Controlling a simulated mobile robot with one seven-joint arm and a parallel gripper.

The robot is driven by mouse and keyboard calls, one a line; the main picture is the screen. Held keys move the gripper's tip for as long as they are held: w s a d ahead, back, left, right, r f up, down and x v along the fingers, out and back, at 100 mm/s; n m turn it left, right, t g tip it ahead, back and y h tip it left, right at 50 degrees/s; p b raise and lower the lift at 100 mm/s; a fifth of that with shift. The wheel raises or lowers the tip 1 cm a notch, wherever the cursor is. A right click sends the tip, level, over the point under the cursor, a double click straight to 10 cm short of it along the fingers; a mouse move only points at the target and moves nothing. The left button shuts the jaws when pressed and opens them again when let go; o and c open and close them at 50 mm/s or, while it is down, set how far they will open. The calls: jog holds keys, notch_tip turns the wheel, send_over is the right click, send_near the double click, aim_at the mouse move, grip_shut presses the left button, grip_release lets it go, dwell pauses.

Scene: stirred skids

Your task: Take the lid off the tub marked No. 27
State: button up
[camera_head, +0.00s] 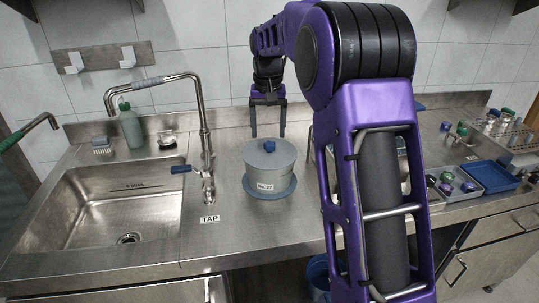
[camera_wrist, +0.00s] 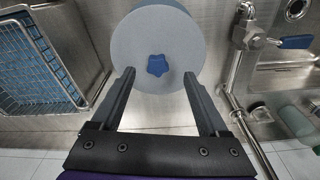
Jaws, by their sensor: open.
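The grey tub marked No. 27 (camera_head: 266,181) stands upright on a blue round mat (camera_head: 285,192) on the steel counter, right of the tap. Its grey lid (camera_head: 284,153) is on, with a blue knob (camera_head: 269,146) at the middle. In the wrist view the lid (camera_wrist: 190,45) shows from above with its star-shaped blue knob (camera_wrist: 157,65). My gripper (camera_head: 268,135) is open and empty, behind and above the tub in the head view. In the wrist view the fingertips (camera_wrist: 159,73) lie either side of the knob in the picture, apart from it.
A sink (camera_head: 110,210) and swivel tap (camera_head: 203,150) are left of the tub. A blue-lined wire basket (camera_wrist: 50,60) is at the wrist view's left. Trays with small capped jars (camera_head: 455,182) and a blue tray (camera_head: 493,176) are at the right. Bare counter lies in front of the tub.

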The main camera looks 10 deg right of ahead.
aim_at(270, 144)
jog(key=f, duration=0.5)
jog(key=shift+w+d+b, duration=0.25)
jog(key=shift+w+b, duration=0.05)
jog(key=shift+w, duration=0.1)
grip_shut()
